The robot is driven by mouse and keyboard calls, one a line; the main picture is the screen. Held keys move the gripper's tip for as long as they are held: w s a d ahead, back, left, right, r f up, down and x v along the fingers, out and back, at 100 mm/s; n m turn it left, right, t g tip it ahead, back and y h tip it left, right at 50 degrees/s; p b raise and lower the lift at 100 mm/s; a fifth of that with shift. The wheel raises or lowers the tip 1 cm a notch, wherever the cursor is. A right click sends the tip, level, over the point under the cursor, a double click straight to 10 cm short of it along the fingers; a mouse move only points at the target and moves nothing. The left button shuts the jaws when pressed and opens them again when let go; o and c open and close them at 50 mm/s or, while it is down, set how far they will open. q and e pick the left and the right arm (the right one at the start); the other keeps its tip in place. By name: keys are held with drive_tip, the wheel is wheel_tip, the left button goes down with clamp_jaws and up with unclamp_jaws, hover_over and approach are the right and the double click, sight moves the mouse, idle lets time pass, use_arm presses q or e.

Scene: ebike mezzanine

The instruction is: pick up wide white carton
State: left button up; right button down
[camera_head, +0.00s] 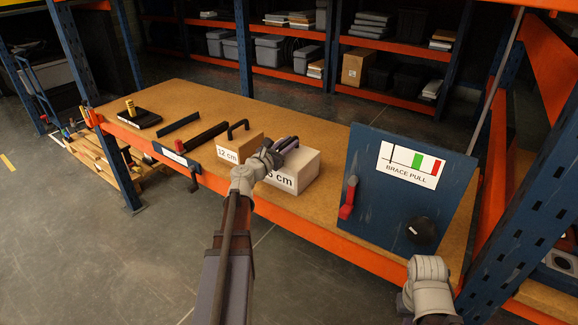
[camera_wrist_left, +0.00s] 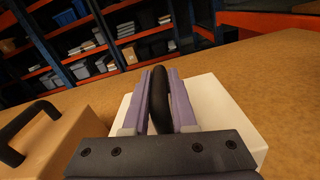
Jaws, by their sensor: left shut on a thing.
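The wide white carton (camera_head: 303,172) stands on the wooden bench top (camera_head: 330,200), with "cm" lettering partly hidden on its front. In the left wrist view the white carton (camera_wrist_left: 210,112) lies below the jaws, with a black handle (camera_wrist_left: 159,92) on its top. My left gripper (camera_head: 283,148) is at the carton's top. In the left wrist view its purple fingers (camera_wrist_left: 160,98) are on both sides of the handle and shut on it. I cannot tell whether the carton is off the bench. My right arm shows at the lower right, but its fingertips are out of view.
A brown carton (camera_head: 238,147) marked "12 cm" with a black handle stands close on the left. A blue panel (camera_head: 375,200) marked "BRACE PULL" stands on the right, with a red lever (camera_head: 348,198). A black item (camera_head: 139,119) lies at the far left end.

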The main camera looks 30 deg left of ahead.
use_arm(q)
clamp_jaws()
idle(0.9)
drive_tip(key=shift+r, duration=0.1)
